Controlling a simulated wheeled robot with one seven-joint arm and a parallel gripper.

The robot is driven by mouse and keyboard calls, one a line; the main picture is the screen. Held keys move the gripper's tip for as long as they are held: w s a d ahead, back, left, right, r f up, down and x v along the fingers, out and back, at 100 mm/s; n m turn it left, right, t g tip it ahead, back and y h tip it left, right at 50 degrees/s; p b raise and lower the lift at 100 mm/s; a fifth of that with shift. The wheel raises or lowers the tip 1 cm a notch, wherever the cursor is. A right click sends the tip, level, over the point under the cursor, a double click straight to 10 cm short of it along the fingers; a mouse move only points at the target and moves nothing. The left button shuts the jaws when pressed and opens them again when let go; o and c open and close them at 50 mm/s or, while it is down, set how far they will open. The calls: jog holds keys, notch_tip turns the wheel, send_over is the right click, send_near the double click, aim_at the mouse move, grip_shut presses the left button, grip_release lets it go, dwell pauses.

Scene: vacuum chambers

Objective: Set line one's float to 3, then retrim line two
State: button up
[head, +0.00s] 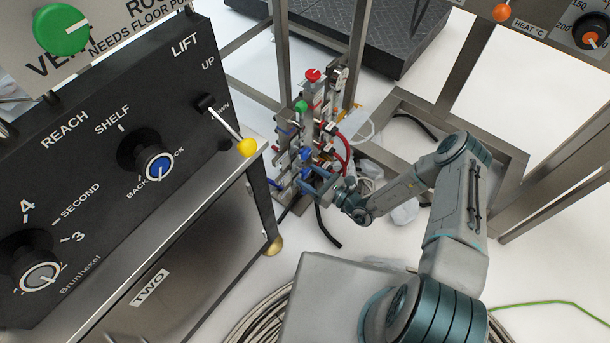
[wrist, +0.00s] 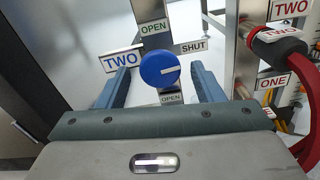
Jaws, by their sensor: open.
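My gripper (head: 318,183) is open at the low front of a valve rack in the head view. In the wrist view its two fingers (wrist: 160,88) stand either side of a round blue knob (wrist: 160,69) and a gap shows on both sides. The knob's white mark points right. A blue-lettered TWO plate (wrist: 122,61) is left of the knob, a SHUT label (wrist: 192,47) is to its upper right, and OPEN labels are above and below. A ONE label (wrist: 273,81) and a red-lettered TWO label (wrist: 290,8) are at right. I cannot make out a float or its reading.
The rack also carries a red knob (head: 313,75) and a green knob (head: 301,106). A black control panel (head: 85,150) with dials and a yellow-tipped lever (head: 247,147) stands at left. Red hoses, a black cable (head: 326,228) and metal frame legs surround the rack.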

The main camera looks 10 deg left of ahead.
aim_at(301, 170)
jog(key=shift+x, duration=1.25)
jog(key=c, duration=1)
jog(key=shift+n+p, duration=0.35)
jog(key=shift+n, duration=0.15)
jog(key=o, duration=1)
jog(key=shift+d, duration=0.1)
